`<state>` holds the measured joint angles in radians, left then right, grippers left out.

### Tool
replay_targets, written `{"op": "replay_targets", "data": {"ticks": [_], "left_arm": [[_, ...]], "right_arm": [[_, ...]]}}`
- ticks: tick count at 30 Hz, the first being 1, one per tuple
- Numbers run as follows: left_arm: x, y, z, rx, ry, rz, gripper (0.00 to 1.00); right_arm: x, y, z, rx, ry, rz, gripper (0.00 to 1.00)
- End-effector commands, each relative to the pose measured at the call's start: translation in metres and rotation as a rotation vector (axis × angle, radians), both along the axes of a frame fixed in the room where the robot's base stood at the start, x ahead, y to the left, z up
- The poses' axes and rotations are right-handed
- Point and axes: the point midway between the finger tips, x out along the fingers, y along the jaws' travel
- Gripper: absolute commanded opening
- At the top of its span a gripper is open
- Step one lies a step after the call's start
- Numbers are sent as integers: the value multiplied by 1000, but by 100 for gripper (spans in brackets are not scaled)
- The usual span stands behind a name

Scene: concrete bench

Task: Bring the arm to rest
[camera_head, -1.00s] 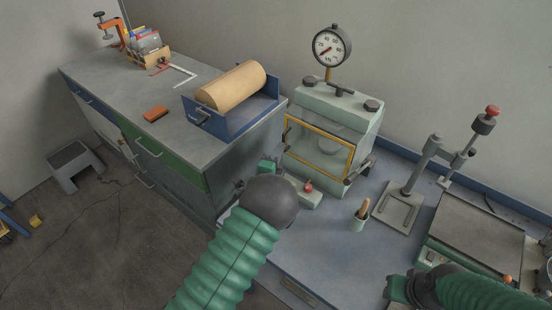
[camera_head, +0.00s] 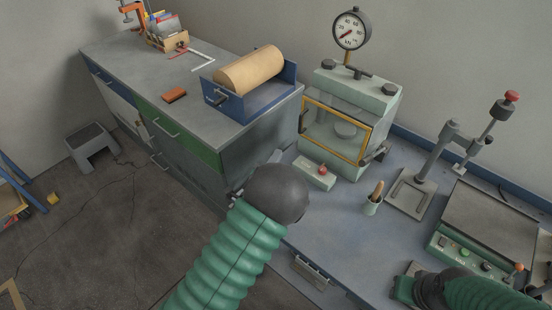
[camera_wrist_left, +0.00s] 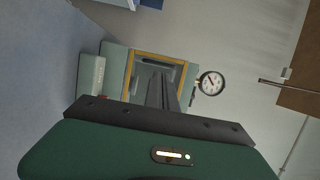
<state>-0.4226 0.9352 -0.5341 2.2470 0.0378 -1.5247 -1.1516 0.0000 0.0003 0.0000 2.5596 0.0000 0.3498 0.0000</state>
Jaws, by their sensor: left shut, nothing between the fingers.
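My left arm comes up from the bottom of the head view, with a green ribbed sleeve and a dark round wrist. The wrist hides most of my left gripper there. In the left wrist view the dark fingers of my left gripper (camera_wrist_left: 162,90) are together with nothing between them. They point toward the pale green press chamber with its yellow-framed door, without visible contact. My right gripper (camera_head: 402,288) shows partly at the lower right of the head view, low over the blue bench near a control box. Its fingers are not clear.
The chamber (camera_head: 385,98) carries a round gauge (camera_head: 351,29). A grey cabinet (camera_head: 130,62) holds a brown roll (camera_head: 250,70).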

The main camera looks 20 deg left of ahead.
Motion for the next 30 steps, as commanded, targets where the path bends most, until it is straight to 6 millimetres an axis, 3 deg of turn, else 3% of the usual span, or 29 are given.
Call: {"op": "replay_targets", "data": {"ticks": [8, 11, 13, 16, 18, 24, 27, 30], "left_arm": [[-3, 8, -4, -67, 47, 36, 0], [-11, 23, -17, -275, 189, 143, 0], [-27, 29, -30, -492, 334, 249, 0], [-68, 24, -48, -800, 556, 420, 0], [-106, 13, -54, -980, 704, 549, 0], [-218, -13, -49, -1253, 999, 919, 0], [-249, -17, -44, -1286, 1054, 1033, 0], [-260, -18, -44, -1292, 1070, 1071, 0]], "right_arm": [[0, 0, 0, 0, 0, 0, 32], [0, 0, 0, 0, 0, 0, 32], [0, 0, 0, 0, 0, 0, 32], [0, 0, 0, 0, 0, 0, 32], [0, 0, 0, 0, 0, 0, 32], [0, 0, 0, 0, 0, 0, 32], [0, 0, 0, 0, 0, 0, 32], [0, 0, 0, 0, 0, 0, 32]]}}
